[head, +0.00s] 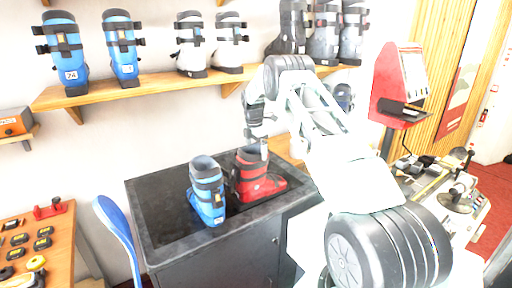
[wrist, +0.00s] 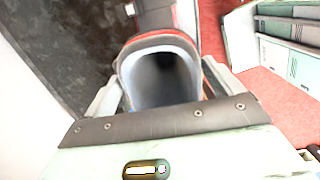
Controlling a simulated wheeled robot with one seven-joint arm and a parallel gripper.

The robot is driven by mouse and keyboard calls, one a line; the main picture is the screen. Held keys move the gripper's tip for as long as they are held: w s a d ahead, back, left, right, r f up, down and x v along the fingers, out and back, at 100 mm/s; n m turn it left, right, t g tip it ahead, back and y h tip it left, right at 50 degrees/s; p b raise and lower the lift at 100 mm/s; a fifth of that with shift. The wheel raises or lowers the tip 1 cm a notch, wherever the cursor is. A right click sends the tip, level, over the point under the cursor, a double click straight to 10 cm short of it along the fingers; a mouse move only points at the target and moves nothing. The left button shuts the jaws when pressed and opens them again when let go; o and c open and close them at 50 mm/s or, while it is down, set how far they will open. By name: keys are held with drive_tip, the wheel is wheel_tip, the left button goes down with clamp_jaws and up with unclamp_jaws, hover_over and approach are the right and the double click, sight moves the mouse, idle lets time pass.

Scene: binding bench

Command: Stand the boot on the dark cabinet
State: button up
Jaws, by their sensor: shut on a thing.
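A red boot (head: 258,184) with dark buckles is upright over the dark cabinet (head: 160,228), near its right side, toe to the right. My gripper (head: 257,146) is above it and shut on its upper cuff. In the wrist view the boot's open top with a grey-blue liner (wrist: 162,78) sits between my gripper's fingers (wrist: 163,92). I cannot tell whether the sole touches the cabinet top.
A wooden wall shelf (head: 150,88) behind holds several blue, white and grey boots. A blue chair-like piece (head: 118,228) and a wooden bench (head: 60,235) with small parts are at left. A red machine (head: 396,85) stands at right. The cabinet's left part is clear.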

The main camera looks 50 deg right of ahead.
drive_tip(key=shift+f, duration=0.15)
drive_tip(key=o, duration=1)
drive_tip(key=shift+f, duration=0.1)
